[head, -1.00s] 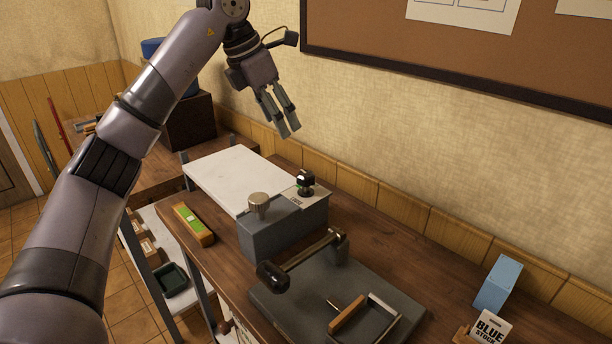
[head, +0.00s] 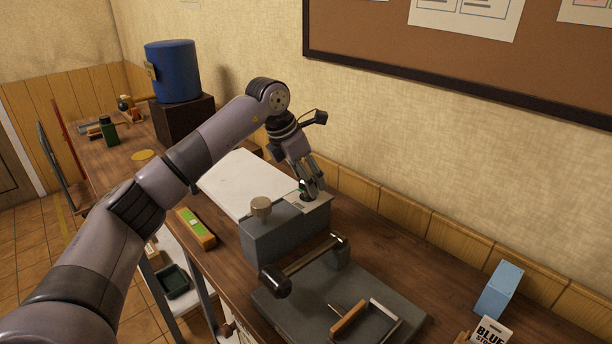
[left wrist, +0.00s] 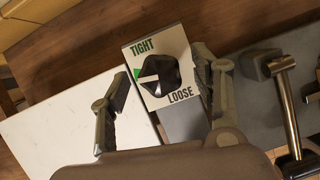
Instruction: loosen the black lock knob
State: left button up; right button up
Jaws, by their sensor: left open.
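The black lock knob (left wrist: 160,76) sits on a pale plate marked TIGHT and LOOSE in the left wrist view. Its white pointer line points left, beside a green mark near TIGHT. My left gripper (left wrist: 158,92) is open, with one finger on each side of the knob and a gap to each. In the head view my left gripper (head: 313,192) is low over the press block (head: 285,228), and its fingers largely hide the knob. My right gripper is not in view.
A metal cap (head: 261,207) stands on the press block. The lever handle (head: 276,284) lies in front, above the grey base (head: 385,283). A white board (head: 240,178) adjoins the block. A blue box (head: 498,289) stands at the right.

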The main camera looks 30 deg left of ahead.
pick_arm(q)
jog(key=shift+c, duration=0.4)
jog(key=c, duration=1.1)
